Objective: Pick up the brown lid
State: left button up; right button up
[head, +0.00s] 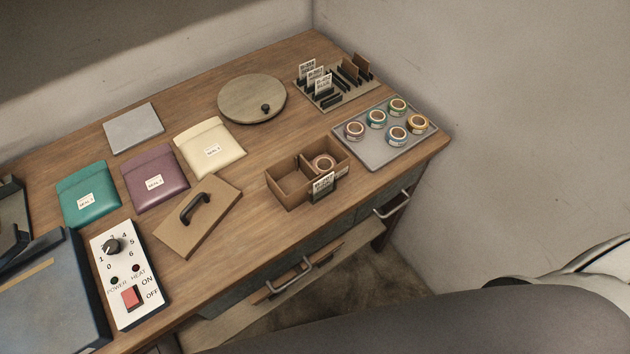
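The brown lid (212,225) is a flat rectangular board with a dark arched handle (194,207) on top. It lies flat on the wooden desk, near the front edge and left of an open brown box (291,198). A small label card (323,186) stands at the box's front. Neither of my grippers is in view.
Teal (88,194), purple (153,178) and cream (210,147) pouches lie behind the lid. A control panel (124,272) is at left front. A round board (252,99), card rack (334,91) and grey tray (373,154) of tape rolls stand farther right. A drawer (280,285) sticks out below.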

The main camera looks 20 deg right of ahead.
aim_at(188, 226)
jog(key=k+j+z, duration=0.45)
jog(key=k+j, duration=0.25)
jog(key=k, duration=0.05)
